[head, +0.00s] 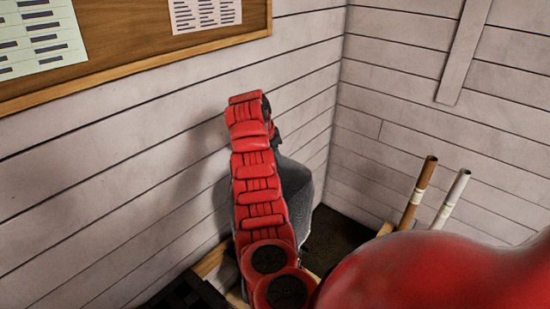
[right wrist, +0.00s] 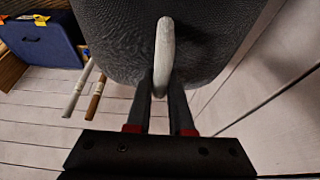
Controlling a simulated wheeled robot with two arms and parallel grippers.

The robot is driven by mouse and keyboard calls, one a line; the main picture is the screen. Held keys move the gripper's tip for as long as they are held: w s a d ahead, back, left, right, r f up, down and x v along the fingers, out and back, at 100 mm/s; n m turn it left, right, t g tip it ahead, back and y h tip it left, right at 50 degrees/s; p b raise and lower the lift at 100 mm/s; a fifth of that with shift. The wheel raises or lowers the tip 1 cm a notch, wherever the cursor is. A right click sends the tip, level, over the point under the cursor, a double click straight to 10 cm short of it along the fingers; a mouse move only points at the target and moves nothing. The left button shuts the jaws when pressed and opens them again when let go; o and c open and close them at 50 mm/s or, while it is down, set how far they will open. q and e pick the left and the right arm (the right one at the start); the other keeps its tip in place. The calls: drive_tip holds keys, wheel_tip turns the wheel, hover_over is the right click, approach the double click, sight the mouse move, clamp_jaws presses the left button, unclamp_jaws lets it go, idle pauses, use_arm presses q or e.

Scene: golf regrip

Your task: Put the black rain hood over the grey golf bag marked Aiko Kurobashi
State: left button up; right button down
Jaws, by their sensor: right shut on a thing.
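A dark grey, cloth-textured, rounded thing, which looks like the rain hood (head: 301,180), hangs behind my right arm, near the wall corner. It fills the top of the right wrist view (right wrist: 110,45), with a pale loop (right wrist: 164,45) standing out from it. My right gripper (right wrist: 160,84) is shut on this loop. In the head view the gripper (head: 272,122) is small and partly hidden by my red arm. I cannot make out the grey golf bag marked Aiko Kurobashi or any name. My left gripper is not in view.
A brown tube (head: 418,192) and a white tube (head: 452,197) stand at the right by the plank wall. A blue case (right wrist: 40,40) with yellow tags shows in the right wrist view. A notice board (head: 130,50) hangs on the left wall. Dark floor (head: 340,232) shows in the corner.

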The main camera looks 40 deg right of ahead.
drive_tip(key=shift+f+b, duration=0.3)
idle(0.4)
drive_tip(key=c, duration=0.7)
unclamp_jaws()
drive_tip(key=o, duration=0.7)
drive_tip(key=shift+p+v, duration=0.6)
drive_tip(key=shift+v, duration=1.9)
drive_tip(key=shift+p+v, duration=1.05)
drive_tip(key=shift+v, duration=1.5)
drive_tip(key=shift+f, duration=0.1)
